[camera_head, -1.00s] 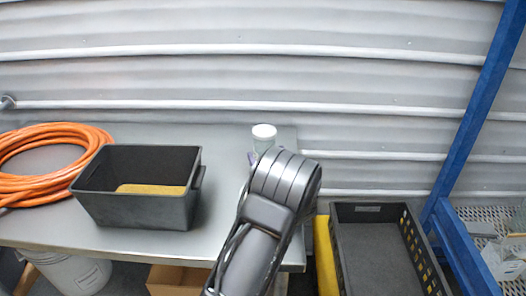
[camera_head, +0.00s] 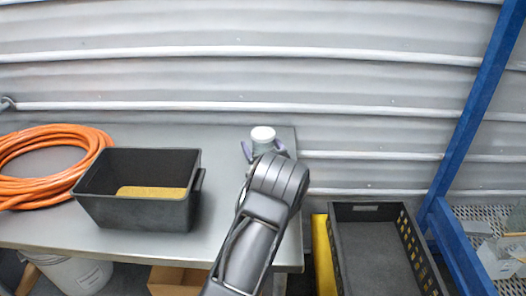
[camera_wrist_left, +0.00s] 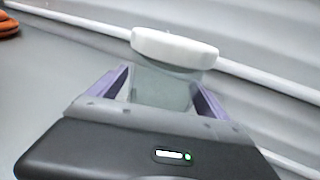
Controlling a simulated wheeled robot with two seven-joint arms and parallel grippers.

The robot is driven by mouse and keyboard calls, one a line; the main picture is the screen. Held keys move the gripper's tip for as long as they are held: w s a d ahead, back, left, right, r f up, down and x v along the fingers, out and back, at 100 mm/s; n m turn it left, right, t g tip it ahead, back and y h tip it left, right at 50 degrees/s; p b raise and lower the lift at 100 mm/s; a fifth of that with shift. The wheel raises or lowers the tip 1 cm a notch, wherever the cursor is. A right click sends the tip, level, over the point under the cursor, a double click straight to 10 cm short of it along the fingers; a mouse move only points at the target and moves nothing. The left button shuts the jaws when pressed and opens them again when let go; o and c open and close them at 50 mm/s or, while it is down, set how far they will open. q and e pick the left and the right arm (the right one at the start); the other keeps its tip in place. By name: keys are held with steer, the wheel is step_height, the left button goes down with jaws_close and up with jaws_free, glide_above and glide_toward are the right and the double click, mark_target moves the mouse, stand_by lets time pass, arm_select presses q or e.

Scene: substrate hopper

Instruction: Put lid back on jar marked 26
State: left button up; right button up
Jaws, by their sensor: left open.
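A clear jar (camera_head: 264,148) with a white lid (camera_head: 263,133) on its top stands upright near the back right of the grey table. In the left wrist view the white lid (camera_wrist_left: 174,47) sits above the jar's see-through body (camera_wrist_left: 163,87). No number can be read on the jar. My left gripper (camera_head: 262,152) is open, with one purple-grey finger on each side of the jar below the lid. Gaps show between the fingers and the jar in the left wrist view. My own arm hides the jar's base in the head view. My right gripper is not in view.
A black bin (camera_head: 140,214) with a yellow-brown layer inside stands on the table, left of my arm. An orange hose coil (camera_head: 45,185) lies at the far left. A dark crate (camera_head: 366,208) and a blue frame (camera_head: 470,130) are at the right. The corrugated wall is close behind the jar.

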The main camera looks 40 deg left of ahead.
arm_select(q)
steer(key=shift+w+a, duration=0.1)
steer(key=shift+a, duration=0.05)
stand_by(0.5)
steer(key=c, duration=1.7)
